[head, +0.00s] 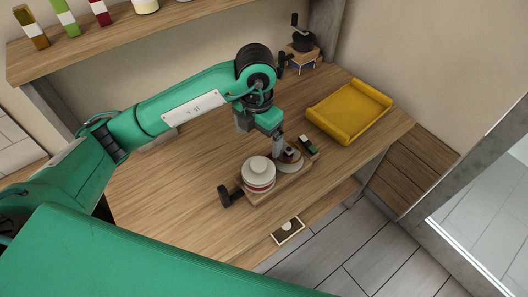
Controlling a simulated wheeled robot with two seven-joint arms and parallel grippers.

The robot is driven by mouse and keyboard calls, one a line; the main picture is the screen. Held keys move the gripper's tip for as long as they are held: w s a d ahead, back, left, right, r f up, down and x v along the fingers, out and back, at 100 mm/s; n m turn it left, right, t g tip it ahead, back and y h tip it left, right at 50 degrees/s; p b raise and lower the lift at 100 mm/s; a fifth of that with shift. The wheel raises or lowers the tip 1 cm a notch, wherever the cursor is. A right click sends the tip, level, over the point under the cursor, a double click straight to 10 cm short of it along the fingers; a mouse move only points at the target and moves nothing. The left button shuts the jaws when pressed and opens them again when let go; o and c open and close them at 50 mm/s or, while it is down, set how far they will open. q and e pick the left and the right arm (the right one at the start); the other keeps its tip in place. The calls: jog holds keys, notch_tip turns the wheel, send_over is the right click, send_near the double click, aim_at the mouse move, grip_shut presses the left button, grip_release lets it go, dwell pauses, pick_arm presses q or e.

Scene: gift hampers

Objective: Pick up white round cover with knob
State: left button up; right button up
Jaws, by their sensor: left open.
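A white round cover with a small knob (257,165) tops a white round container with a red band (259,184). The container stands on a wooden tray (262,199) with a dark handle at its left end. My left gripper (281,151) points down just right of and behind the cover, apart from it. It is open, over a pale round piece with a dark top (295,163) that it partly hides. I cannot tell whether the fingers touch that piece. My right gripper is not in view.
A small dark green item (308,145) lies at the tray's right end. A yellow tray (350,110) and a dark grinder (301,42) stand farther back. A shelf (120,34) with bottles hangs behind. The table's left part (150,205) is bare.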

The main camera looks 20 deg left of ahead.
pick_arm(q)
jog(key=p, duration=0.2)
send_over(259, 163)
jog(key=f, duration=0.2)
jog(key=s+f, duration=0.1)
jog(key=f, duration=0.1)
jog(key=shift+f, duration=0.35)
jog(key=f, duration=0.3)
jog(key=shift+w+f, duration=0.2)
jog(key=shift+w, duration=0.15)
jog(key=shift+f+p, duration=0.25)
jog(key=shift+p, duration=0.3)
notch_tip(259, 163, down, 4)
jog(key=shift+w+f+p, duration=0.1)
jog(key=shift+f+p, duration=0.1)
jog(key=shift+p, duration=0.8)
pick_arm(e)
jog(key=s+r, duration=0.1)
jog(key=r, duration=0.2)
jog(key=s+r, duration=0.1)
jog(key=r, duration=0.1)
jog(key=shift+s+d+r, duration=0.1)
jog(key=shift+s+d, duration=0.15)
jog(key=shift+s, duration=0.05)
pick_arm(q)
jog(key=c, duration=0.6)
jog(key=shift+c, duration=0.5)
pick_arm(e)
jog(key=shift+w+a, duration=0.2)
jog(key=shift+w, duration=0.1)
